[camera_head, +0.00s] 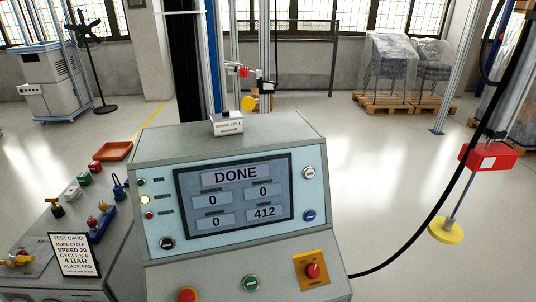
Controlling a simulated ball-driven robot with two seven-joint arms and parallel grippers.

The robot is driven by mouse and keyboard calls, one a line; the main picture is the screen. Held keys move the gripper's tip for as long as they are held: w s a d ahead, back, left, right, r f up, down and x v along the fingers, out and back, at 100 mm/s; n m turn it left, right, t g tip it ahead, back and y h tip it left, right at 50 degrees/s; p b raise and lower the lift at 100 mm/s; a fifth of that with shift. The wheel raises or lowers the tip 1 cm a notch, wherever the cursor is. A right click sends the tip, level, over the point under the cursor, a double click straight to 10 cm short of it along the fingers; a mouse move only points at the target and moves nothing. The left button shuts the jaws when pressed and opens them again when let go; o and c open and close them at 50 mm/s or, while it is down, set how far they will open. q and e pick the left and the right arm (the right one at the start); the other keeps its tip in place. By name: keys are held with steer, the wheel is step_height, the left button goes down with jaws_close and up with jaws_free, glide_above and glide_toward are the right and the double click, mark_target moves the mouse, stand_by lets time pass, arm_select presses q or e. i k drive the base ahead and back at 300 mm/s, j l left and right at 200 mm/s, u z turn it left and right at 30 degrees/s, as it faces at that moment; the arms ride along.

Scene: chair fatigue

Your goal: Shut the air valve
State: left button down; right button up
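A yellow-handled fitting with a red part (18,259) sits on a grey plate at the lower left edge, on the left bench. It looks like the air valve, but it is too small to tell whether its handle stands open or shut. Neither of my grippers shows in the head view, and no arm is in the picture.
A grey console (235,134) fills the middle; its screen (235,196) reads DONE, 0, 0, 0 and 412. A test card (74,255), a blue block with knobs (97,223) and an orange tray (112,151) sit on the left. A black cable (432,208) hangs at right.

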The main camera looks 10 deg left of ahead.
mark_target(21, 258)
steer(key=u, duration=2.25)
steer(key=i+j+u, duration=0.1)
steer(key=j, duration=0.3)
steer(key=i+j+u, duration=0.1)
steer(key=j, duration=0.3)
steer(key=i+j+u, duration=0.1)
steer(key=j, duration=0.3)
steer(key=i+j+u, duration=0.1)
steer(key=j, duration=0.3)
steer(key=i+j+u, duration=0.1)
steer(key=i+j, duration=0.2)
